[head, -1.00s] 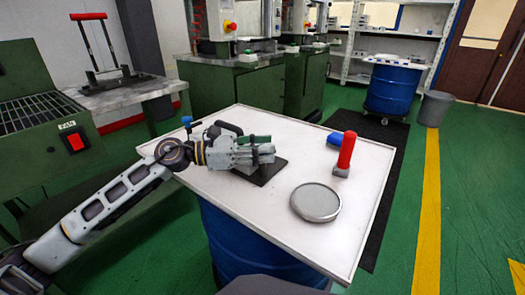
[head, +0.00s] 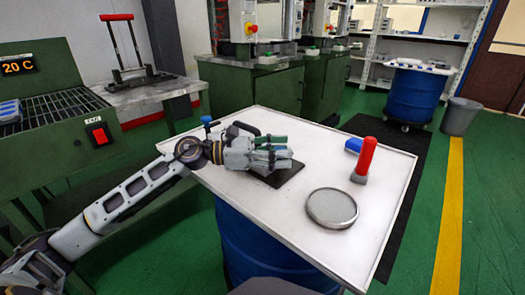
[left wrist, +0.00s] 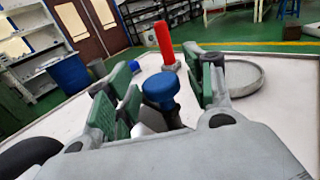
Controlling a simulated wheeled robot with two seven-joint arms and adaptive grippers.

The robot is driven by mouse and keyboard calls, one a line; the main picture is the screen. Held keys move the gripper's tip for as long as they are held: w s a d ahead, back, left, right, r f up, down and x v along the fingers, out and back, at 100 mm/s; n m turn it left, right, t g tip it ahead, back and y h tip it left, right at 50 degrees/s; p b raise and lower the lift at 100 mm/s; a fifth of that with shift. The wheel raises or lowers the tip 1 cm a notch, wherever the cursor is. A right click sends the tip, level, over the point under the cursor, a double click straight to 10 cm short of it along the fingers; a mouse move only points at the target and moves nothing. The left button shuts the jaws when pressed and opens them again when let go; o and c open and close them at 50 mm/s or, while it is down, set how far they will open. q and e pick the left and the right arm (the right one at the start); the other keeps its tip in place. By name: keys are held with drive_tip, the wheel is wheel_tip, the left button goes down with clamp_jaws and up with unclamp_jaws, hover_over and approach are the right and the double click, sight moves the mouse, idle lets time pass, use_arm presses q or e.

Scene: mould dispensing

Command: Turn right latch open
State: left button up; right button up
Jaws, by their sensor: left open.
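My left gripper (head: 275,152) reaches over a dark flat plate (head: 288,174) on the white table. In the left wrist view its green-padded fingers (left wrist: 165,85) are spread apart. A blue round knob (left wrist: 160,88), which looks like the latch, stands between them, with a gap on each side. In the head view this knob is hidden by the gripper. Another blue knob (head: 207,120) shows behind my left wrist. A dark curved handle (head: 243,128) shows behind the gripper; the rest of that device is covered. My right gripper is in neither view.
On the white table (head: 330,240) stand a red-handled tool (head: 366,157), a blue object (head: 353,145) and a round grey dish (head: 332,207). The table's near right part is clear. A green machine (head: 60,100) stands left of my arm.

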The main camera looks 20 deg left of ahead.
use_arm(q)
drive_tip(key=shift+s+a, duration=0.1)
drive_tip(key=shift+a, duration=0.1)
drive_tip(key=shift+v, duration=5.75)
